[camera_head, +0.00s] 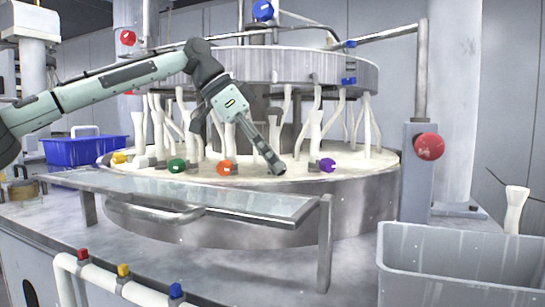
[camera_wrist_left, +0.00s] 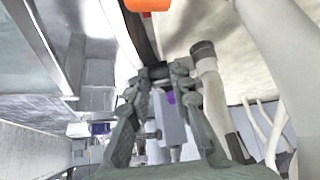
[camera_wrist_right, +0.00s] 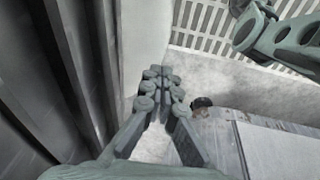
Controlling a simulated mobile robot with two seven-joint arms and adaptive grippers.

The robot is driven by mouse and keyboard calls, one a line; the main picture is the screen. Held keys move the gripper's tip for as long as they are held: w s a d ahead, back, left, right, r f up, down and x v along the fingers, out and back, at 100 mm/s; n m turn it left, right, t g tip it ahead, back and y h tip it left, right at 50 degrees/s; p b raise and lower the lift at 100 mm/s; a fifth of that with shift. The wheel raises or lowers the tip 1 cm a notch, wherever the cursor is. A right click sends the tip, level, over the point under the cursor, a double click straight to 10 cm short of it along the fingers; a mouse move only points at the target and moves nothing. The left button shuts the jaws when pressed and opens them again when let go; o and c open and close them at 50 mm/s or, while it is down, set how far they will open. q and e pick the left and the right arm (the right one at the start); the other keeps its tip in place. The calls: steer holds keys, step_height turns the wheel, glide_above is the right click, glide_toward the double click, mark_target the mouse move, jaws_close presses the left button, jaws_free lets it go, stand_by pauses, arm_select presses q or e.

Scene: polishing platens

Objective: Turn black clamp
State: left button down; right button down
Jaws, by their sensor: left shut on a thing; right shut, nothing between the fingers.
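My left gripper (camera_head: 275,163) reaches down to the rim of the round platen, between the orange clamp (camera_head: 227,167) and the purple clamp (camera_head: 328,165). In the left wrist view my left gripper (camera_wrist_left: 163,80) is shut on the black clamp (camera_wrist_left: 158,71), a small dark piece between its fingertips. The fingertips mostly cover the black clamp in the head view, so its turn angle cannot be told. My right gripper (camera_wrist_right: 161,76) shows only in the right wrist view. Its fingertips are together, with nothing between them, above a grey floor.
A green clamp (camera_head: 177,165) and a yellow clamp (camera_head: 118,158) sit further left on the rim. White curved posts stand behind the clamps. A glass-topped shelf (camera_head: 190,192) lies in front of the platen. A grey bin (camera_head: 455,255) stands at right, a blue crate (camera_head: 85,150) at left.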

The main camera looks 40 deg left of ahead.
arm_select(q)
steer(key=shift+s+a+f+t+h, duration=0.15)
steer(key=shift+t+h, duration=0.5)
steer(key=shift+t, duration=0.05)
steer(key=shift+s+a+f+t+h, duration=0.1)
steer(key=shift+f+t+h, duration=0.05)
steer(key=shift+t+h, duration=0.55)
steer(key=c, duration=1.4)
jaws_free()
steer(key=shift+o, duration=0.2)
steer(key=v, duration=1.2)
steer(key=shift+f, duration=0.1)
